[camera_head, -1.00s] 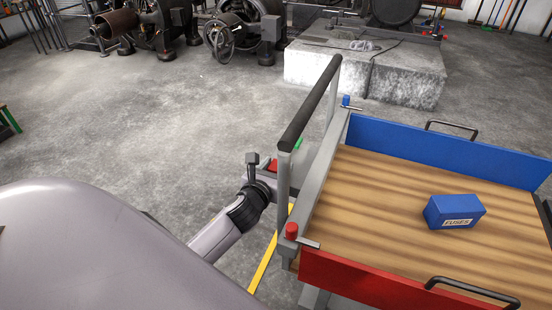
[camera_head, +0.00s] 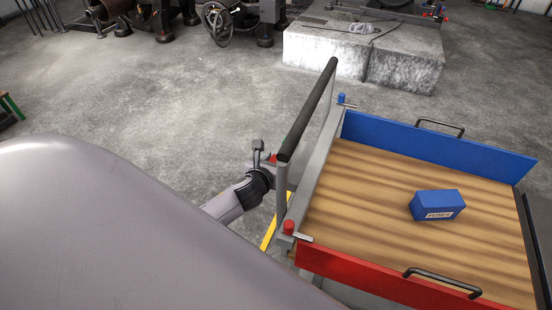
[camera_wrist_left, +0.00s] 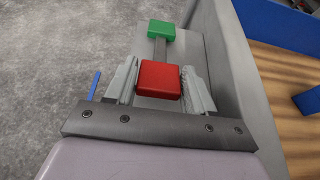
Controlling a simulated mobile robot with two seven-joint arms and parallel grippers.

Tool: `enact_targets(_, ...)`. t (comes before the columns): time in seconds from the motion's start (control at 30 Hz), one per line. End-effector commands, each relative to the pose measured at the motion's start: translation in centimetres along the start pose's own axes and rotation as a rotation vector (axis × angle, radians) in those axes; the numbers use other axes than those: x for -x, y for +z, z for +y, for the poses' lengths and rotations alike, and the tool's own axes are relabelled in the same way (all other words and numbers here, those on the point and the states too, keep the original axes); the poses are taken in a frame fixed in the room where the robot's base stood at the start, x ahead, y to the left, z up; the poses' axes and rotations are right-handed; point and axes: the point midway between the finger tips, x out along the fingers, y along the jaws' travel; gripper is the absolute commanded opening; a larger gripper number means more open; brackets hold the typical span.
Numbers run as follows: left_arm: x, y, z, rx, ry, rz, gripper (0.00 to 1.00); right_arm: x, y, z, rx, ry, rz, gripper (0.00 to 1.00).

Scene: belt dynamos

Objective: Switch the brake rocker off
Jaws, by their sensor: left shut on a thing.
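The brake rocker is a bar with a red pad (camera_wrist_left: 160,80) at the near end and a green pad (camera_wrist_left: 161,30) at the far end, on a grey plate at the cart's handle end. My left gripper (camera_wrist_left: 160,78) has its two fingers on either side of the red pad and is shut on it. In the head view my left gripper (camera_head: 265,165) is beside the handle post, which hides most of the rocker there. My right gripper is not in view.
The cart has a wooden deck (camera_head: 350,190), a blue side board (camera_head: 430,145), a red side board (camera_head: 400,280) and a black push handle (camera_head: 310,105). A blue fuses box (camera_head: 437,205) lies on the deck. Open concrete floor (camera_head: 140,95) lies to the left.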

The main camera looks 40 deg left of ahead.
Motion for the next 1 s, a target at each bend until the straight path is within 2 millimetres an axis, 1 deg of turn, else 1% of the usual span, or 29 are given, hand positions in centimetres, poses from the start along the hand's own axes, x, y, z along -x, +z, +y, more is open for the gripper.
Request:
enact_targets(0.03, 0.0, 0.1, -0.3, 0.003, -0.006, -0.002, 0.00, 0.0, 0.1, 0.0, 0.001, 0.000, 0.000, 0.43)
enact_targets(0.17, 0.0, 0.1, -0.3, 0.003, -0.005, -0.002, 0.00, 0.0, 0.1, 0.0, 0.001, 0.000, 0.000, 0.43)
enact_targets(0.2, 0.0, 0.1, -0.3, 0.003, -0.005, -0.002, 0.67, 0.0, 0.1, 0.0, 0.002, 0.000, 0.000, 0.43)
enact_targets(0.23, 0.0, 0.1, -0.2, 0.002, -0.005, -0.002, 0.74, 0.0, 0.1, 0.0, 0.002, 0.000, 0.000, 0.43)
enact_targets(0.5, 0.0, 0.0, -0.1, 0.000, -0.001, -0.001, 0.74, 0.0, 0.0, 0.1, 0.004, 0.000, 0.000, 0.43)
enact_targets(0.63, 0.5, 0.0, 0.0, -0.001, 0.000, -0.001, 0.74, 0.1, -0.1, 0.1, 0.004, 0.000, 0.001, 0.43)
enact_targets(0.77, 1.9, 0.1, 0.0, -0.002, -0.001, -0.001, 0.74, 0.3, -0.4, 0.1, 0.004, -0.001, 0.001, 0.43)
enact_targets(1.0, 5.2, 0.1, -0.1, -0.002, -0.002, -0.001, 0.74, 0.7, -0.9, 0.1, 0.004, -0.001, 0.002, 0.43)
